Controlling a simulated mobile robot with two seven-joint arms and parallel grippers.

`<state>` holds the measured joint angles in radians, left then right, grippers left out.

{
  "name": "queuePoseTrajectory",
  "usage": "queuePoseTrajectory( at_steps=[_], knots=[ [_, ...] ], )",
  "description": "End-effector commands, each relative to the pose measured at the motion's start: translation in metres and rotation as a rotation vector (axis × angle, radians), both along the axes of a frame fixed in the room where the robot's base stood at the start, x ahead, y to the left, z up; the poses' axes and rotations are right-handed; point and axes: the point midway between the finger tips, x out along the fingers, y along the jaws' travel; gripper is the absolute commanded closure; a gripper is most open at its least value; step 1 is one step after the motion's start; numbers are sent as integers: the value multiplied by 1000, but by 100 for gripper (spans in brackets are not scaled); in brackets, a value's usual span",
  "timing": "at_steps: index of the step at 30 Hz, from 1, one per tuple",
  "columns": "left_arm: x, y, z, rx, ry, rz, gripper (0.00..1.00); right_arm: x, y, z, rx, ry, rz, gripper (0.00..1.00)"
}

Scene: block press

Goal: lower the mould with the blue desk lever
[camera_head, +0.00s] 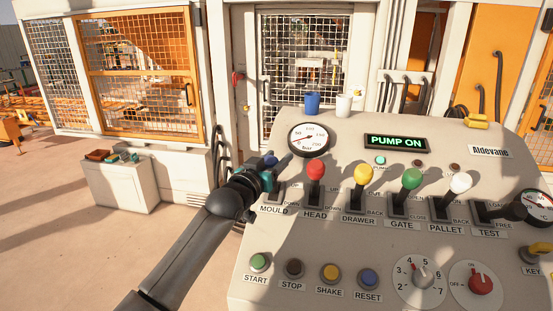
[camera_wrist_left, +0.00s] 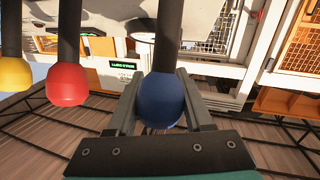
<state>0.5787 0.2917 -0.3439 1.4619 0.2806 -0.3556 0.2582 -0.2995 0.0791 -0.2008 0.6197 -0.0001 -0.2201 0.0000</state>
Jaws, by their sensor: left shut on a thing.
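The blue-knobbed lever (camera_head: 271,160) stands over the MOULD label at the left end of the lever row on the desk (camera_head: 330,245). My left gripper (camera_head: 272,172) is at this lever and partly hides it. In the left wrist view, the blue knob (camera_wrist_left: 161,100) sits between the two fingers of my left gripper (camera_wrist_left: 160,110), which is shut on it. The mould itself cannot be made out. My right gripper does not show.
The red lever (camera_head: 315,170) stands close to the right, then the yellow lever (camera_head: 362,174), green lever (camera_head: 411,179) and white lever (camera_head: 460,184). A lit PUMP ON display (camera_head: 396,142) and a pressure gauge (camera_head: 308,140) are behind. A blue cup (camera_head: 312,103) stands at the desk's back edge.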

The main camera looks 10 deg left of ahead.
Motion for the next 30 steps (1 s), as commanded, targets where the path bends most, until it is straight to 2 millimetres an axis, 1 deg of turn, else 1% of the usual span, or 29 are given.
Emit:
queuePoseTrajectory(
  at_steps=[10, 13, 17, 24, 28, 30],
  knots=[
    [0, 0, -1, 0, 1, 0, 100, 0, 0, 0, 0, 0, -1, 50],
    [-1, 0, -2, 0, -9, 0, 100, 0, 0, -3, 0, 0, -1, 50],
    [-8, -1, -8, -1, -62, -1, 100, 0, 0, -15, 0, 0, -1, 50],
    [-25, -1, -15, -1, -199, 0, 100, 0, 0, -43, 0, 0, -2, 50],
    [-33, 0, -18, 1, -252, -1, 100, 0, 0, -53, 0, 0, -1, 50],
    [-38, 0, -20, 1, -264, 0, 100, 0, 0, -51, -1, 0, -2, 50]
  ],
)
